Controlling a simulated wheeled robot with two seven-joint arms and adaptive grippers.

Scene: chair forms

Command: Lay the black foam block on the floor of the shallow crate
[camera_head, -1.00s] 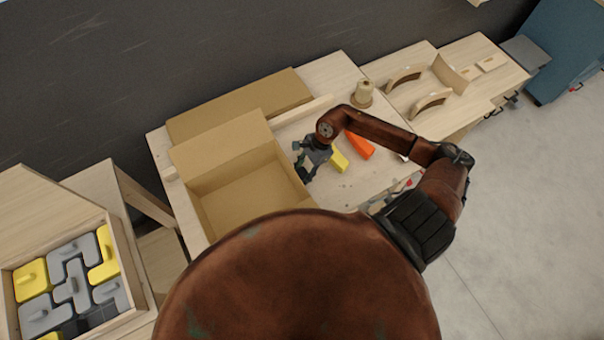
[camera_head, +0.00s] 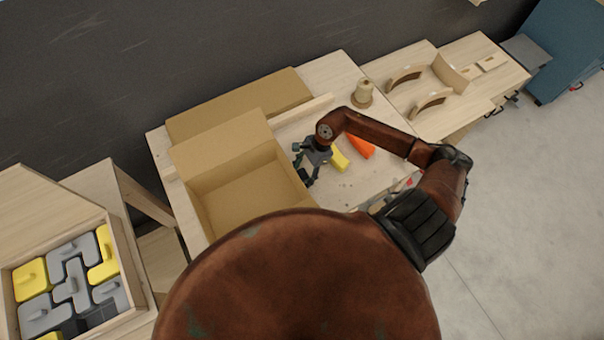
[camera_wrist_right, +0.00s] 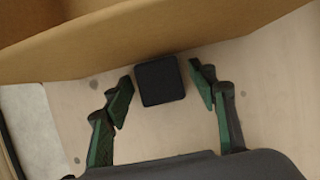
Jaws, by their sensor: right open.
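A black foam block (camera_wrist_right: 160,80) lies flat on the pale wooden table top in the right wrist view, close to a cardboard wall. My right gripper (camera_wrist_right: 163,84) is open, with one finger on each side of the block and a gap on both sides. In the head view my right gripper (camera_head: 304,166) is low over the table, just right of an open, tan cardboard box (camera_head: 196,205). The box is empty where I see inside, and my body hides its near part. The block is not discernible in the head view. My left gripper is not in view.
A yellow block (camera_head: 340,161) and an orange piece (camera_head: 361,147) lie right of the gripper. A wooden case (camera_head: 125,255) at left holds grey and yellow pieces. Curved wooden parts (camera_head: 430,103) sit at right.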

